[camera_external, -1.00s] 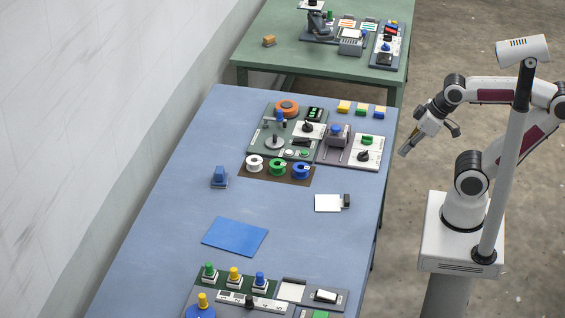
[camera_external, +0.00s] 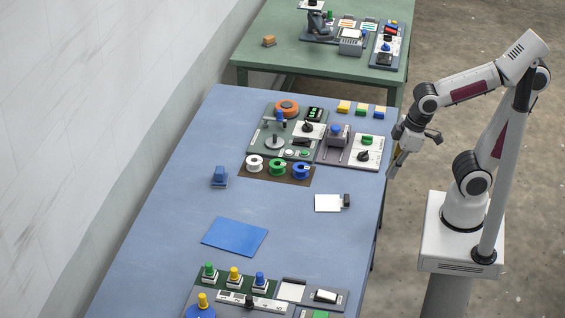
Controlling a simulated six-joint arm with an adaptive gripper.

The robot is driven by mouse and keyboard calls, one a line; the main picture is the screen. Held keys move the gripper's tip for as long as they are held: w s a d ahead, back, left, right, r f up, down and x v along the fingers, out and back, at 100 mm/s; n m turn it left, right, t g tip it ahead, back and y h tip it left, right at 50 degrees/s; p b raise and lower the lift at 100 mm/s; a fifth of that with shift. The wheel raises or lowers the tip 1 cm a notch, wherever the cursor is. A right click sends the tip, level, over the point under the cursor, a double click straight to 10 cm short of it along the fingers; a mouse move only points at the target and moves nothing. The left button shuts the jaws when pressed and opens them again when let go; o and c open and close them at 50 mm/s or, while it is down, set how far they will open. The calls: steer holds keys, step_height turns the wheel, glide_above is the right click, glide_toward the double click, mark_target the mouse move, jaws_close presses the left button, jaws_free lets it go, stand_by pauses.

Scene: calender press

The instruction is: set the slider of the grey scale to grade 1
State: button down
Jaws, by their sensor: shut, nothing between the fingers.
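A long pale strip (camera_external: 232,298) with small dark patches lies on the panel at the near end of the blue table and looks like the grey scale. A black knob (camera_external: 249,301) stands on its right part and looks like its slider. The grade marks are too small to read. My gripper (camera_external: 393,172) is shut and empty, pointing down by the table's right edge, beside the far panel. It is well away from the strip, toward the back right.
Green, yellow and blue knobs (camera_external: 234,274) stand just behind the strip. A blue sheet (camera_external: 235,237), a white card (camera_external: 328,203) and a blue block (camera_external: 220,177) lie mid-table. White, green and blue spools (camera_external: 277,167) stand by the far panel. The table between is mostly clear.

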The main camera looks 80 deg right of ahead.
mark_target(249, 302)
steer(key=w+a+f+n+y, duration=0.1)
steer(key=w+a+f+n, duration=0.3)
steer(key=a, duration=0.7)
steer(key=w+a+f+n, duration=0.3)
steer(key=w+a, duration=0.3)
steer(key=a, duration=0.5)
steer(key=w+a+f+n+y, duration=0.1)
steer(key=w+a+f+n, duration=0.3)
steer(key=a, duration=0.7)
steer(key=w+a+r+n+t+y, duration=0.1)
steer(key=w+a+r+n+t, duration=0.1)
steer(key=w+a+r, duration=0.2)
steer(key=w+a, duration=0.1)
steer(key=a, duration=0.1)
steer(key=shift+w+a+r+y, duration=0.2)
steer(key=shift+a+r+y, duration=0.05)
steer(key=shift+a+y, duration=0.15)
steer(key=shift+f, duration=0.15)
steer(key=shift+x, duration=4.95)
steer(key=shift+w, duration=2.15)
